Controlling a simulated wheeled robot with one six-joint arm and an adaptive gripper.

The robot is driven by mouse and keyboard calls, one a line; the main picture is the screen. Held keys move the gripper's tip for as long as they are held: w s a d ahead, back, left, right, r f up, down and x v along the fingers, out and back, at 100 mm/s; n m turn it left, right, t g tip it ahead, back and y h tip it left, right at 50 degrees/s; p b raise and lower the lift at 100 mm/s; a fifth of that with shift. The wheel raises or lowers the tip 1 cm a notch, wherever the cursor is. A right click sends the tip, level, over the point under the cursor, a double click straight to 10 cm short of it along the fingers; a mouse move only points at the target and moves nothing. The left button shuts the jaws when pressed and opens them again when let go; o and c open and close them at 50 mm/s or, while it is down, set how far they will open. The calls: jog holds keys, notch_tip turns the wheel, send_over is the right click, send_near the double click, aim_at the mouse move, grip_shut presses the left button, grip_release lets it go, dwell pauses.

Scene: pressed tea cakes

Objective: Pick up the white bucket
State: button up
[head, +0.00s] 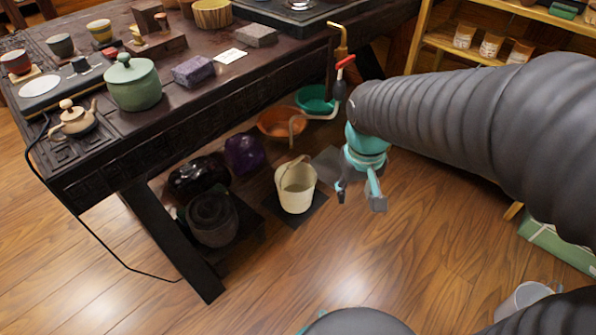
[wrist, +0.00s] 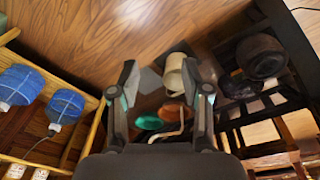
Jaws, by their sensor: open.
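The white bucket (head: 297,192) stands upright on a dark mat (head: 309,213) on the wooden floor, beside the dark table. Its handle rises above the rim. My gripper (head: 359,195) is open and empty, to the right of the bucket and apart from it in the head view, fingers pointing down. In the wrist view the bucket (wrist: 174,72) shows beyond my open gripper (wrist: 160,80), nearer the right finger, which hides part of it.
An orange basin (head: 280,122) and a green basin (head: 315,99) sit behind the bucket. A dark pot (head: 212,218) and a purple container (head: 244,154) are to its left. The dark carved table (head: 150,140) overhangs this side. Bare floor lies in front.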

aim_at(295, 161)
jog(key=w+a+f+m+h, duration=0.1)
jog(key=w+a+f, duration=0.55)
jog(key=f, duration=0.35)
jog(key=w+a+f+m+h, duration=0.1)
jog(key=w+a+f, duration=0.5)
jog(key=w+f, duration=0.3)
jog(key=w+a+f+m+h, duration=0.1)
jog(key=w+a+f, duration=0.55)
jog(key=f, duration=0.45)
jog(key=w+a+m+t, duration=0.2)
jog(key=w+a+m, duration=0.3)
jog(key=w+m, duration=0.2)
jog(key=w+d, duration=0.1)
jog(key=w, duration=0.1)
jog(key=w+d, duration=0.2)
jog(key=w+d+f, duration=0.1)
jog(key=w+d, duration=0.1)
jog(key=w, duration=0.1)
jog(key=shift+d, duration=0.25)
jog(key=w+d, duration=0.2)
jog(key=w, duration=0.1)
jog(key=shift+d, duration=0.25)
jog(key=shift+a+x, duration=0.2)
jog(key=shift+x, duration=0.95)
jog(key=shift+d+f, duration=0.1)
jog(key=shift+f, duration=0.2)
